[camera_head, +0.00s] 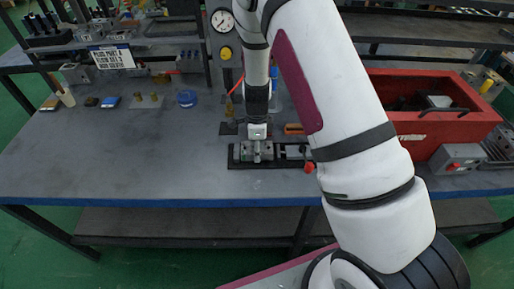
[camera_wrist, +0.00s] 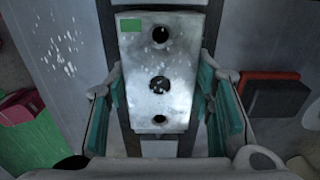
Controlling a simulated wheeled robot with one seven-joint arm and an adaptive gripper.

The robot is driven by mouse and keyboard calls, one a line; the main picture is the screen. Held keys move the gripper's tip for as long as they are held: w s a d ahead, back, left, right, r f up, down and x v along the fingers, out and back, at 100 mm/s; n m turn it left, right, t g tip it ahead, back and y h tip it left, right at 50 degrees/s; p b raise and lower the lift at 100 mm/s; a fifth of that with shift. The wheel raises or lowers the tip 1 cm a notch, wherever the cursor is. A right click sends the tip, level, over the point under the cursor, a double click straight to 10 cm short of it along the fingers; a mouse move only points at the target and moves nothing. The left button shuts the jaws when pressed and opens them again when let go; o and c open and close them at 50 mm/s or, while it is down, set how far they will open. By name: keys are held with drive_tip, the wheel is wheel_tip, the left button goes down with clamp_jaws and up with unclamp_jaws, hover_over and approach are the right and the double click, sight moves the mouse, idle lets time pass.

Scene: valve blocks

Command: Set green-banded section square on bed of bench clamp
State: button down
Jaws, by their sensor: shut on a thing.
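The green-banded section (camera_wrist: 160,100) is a grey metal block with three dark holes along its face and a green patch at its upper left corner in the wrist view. It lies between the teal-padded fingers of my gripper (camera_head: 257,141), which is shut on it. The bench clamp (camera_head: 293,163) is a dark base with metal parts and a red knob, near the front middle of the bench. In the head view my gripper points down over the clamp's left part. The section looks low over the clamp bed; whether it touches the bed I cannot tell.
A red toolbox (camera_head: 475,127) stands to the right, beyond my arm. A pressure gauge (camera_head: 223,21) stands behind the clamp. A blue ring (camera_head: 186,98) and small brass parts (camera_head: 146,101) lie at the back left. The bench's left front is clear.

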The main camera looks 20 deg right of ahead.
drive_tip(key=shift+f, duration=0.15)
drive_tip(key=c, duration=0.8)
unclamp_jaws()
drive_tip(key=shift+o, duration=0.2)
drive_tip(key=s+r+n+t+y, duration=0.1)
drive_tip(key=s+r+n, duration=0.15)
drive_tip(key=r, duration=0.95)
drive_tip(key=s+r+n, duration=0.2)
drive_tip(key=r+n, duration=0.1)
drive_tip(key=r, duration=0.8)
drive_tip(key=s+r+n+t, duration=0.2)
drive_tip(key=s+r+n, duration=0.5)
drive_tip(key=s, duration=0.4)
drive_tip(key=s+r+n+t+h, duration=0.1)
drive_tip(key=s+r+n+t, duration=0.1)
drive_tip(key=s+r+n, duration=0.5)
drive_tip(key=shift+s+n, duration=1.05)
drive_tip(key=shift+s, duration=0.95)
